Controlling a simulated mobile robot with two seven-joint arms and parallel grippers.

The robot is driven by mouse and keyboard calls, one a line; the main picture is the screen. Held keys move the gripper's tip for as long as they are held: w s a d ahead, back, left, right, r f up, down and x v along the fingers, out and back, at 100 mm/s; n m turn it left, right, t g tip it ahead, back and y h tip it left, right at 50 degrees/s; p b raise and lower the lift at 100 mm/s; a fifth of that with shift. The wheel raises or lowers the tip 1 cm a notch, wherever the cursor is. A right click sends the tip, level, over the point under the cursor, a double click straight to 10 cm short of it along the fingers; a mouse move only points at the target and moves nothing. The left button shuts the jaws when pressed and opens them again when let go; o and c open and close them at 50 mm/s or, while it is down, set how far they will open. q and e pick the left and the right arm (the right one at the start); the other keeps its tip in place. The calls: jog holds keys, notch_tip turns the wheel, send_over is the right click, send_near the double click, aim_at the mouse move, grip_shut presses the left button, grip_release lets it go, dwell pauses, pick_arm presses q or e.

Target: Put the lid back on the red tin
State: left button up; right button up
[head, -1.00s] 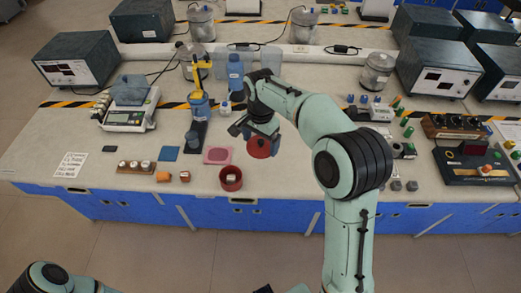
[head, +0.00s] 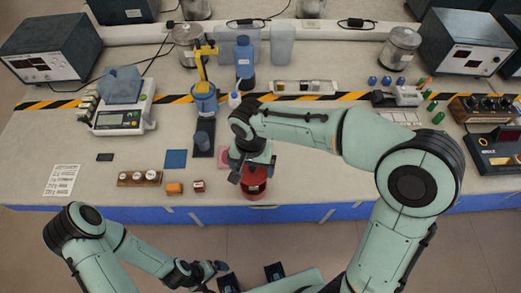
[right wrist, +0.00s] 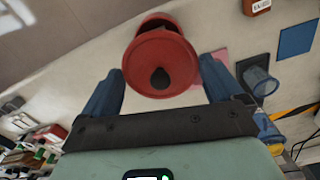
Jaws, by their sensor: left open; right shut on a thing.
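The red lid (head: 255,174), with a dark knob, is held by my right gripper (head: 252,172) over the red tin (head: 258,192) near the table's front edge. In the right wrist view the lid (right wrist: 150,48) sits between the two blue fingers (right wrist: 160,88), which are at its sides. Part of the tin (right wrist: 158,20) shows behind the lid, slightly offset from it. The tin's mouth is mostly hidden, and I cannot tell whether lid and tin touch. My left gripper (head: 214,270) is open and empty, low in front of the table.
A pink pad (head: 224,158) lies just behind the tin, with a blue pad (head: 176,159) to its left.

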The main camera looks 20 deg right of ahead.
jog(key=shift+s+a, duration=0.1)
jog(key=shift+s+f+b, duration=0.2)
jog(key=shift+f+b, duration=0.15)
jog(key=shift+f, duration=0.2)
jog(key=shift+f+b, duration=0.95)
jog(key=shift+f, duration=0.6)
pick_arm(q)
jog(key=shift+s+f+b, duration=0.3)
jog(key=shift+s+f, duration=0.05)
jog(key=shift+f, duration=0.45)
jog(key=shift+s+f+b, duration=0.25)
jog(key=shift+s+f, duration=0.05)
jog(key=shift+f, duration=0.5)
jog(key=shift+s+f+b, duration=0.3)
jog(key=shift+s+f, duration=0.05)
jog(key=shift+f, duration=0.45)
pick_arm(e)
jog(key=shift+w+f, duration=0.1)
jog(key=shift+f, duration=1)
pick_arm(q)
jog(key=shift+s+f+b, duration=0.1)
jog(key=shift+f+b, duration=0.25)
pick_arm(e)
jog(key=shift+f, duration=0.15)
jog(key=o, duration=0.7)
jog(key=shift+c, duration=0.2)
